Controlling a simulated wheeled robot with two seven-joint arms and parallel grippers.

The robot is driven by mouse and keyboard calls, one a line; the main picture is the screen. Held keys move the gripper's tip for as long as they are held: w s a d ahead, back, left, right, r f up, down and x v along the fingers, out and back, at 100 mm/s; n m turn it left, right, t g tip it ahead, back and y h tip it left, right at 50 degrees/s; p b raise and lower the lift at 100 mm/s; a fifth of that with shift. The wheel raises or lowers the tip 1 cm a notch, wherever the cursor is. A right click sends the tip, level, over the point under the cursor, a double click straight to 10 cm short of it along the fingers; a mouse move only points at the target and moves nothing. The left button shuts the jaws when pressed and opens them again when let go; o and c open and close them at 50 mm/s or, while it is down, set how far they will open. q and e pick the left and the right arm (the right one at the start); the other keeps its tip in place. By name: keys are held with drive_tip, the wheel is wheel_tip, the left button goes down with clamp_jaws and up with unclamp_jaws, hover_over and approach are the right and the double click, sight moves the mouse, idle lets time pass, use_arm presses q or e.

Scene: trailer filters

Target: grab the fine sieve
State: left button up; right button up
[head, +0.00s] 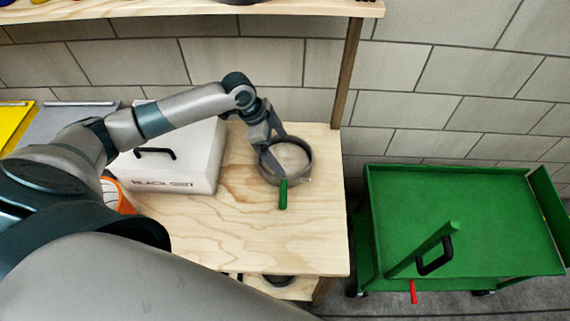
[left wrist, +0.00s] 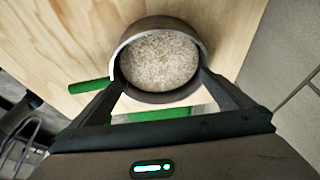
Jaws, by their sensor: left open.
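A round, dark-rimmed pan-like thing, which looks like the sieve (head: 297,148), sits on the wooden bench with its green handle (head: 283,194) pointing toward the front. In the left wrist view the sieve (left wrist: 158,62) shows a pale speckled inside, and its green handle lies at the left. My left gripper (head: 272,143) is open at the sieve's rim. In the left wrist view its fingers (left wrist: 160,84) reach either side of the near rim; whether they touch it I cannot tell. My right gripper is not in view.
A white lidded box (head: 200,165) with a black handle stands left of the sieve on the wooden bench (head: 255,240). A shelf (head: 200,10) runs above, with a wooden post (head: 347,75) behind right. A green cart (head: 460,215) stands right of the bench. The bench front is clear.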

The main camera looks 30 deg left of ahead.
sight(291, 163)
use_arm(q)
drive_tip(key=p+x, duration=0.1)
drive_tip(key=x, duration=0.2)
drive_tip(key=shift+w+d, duration=0.1)
drive_tip(key=shift+d, duration=0.1)
drive_tip(key=shift+w+f, duration=0.1)
drive_tip(key=shift+f, duration=0.35)
drive_tip(key=shift+r, duration=0.1)
drive_tip(key=c, duration=1.2)
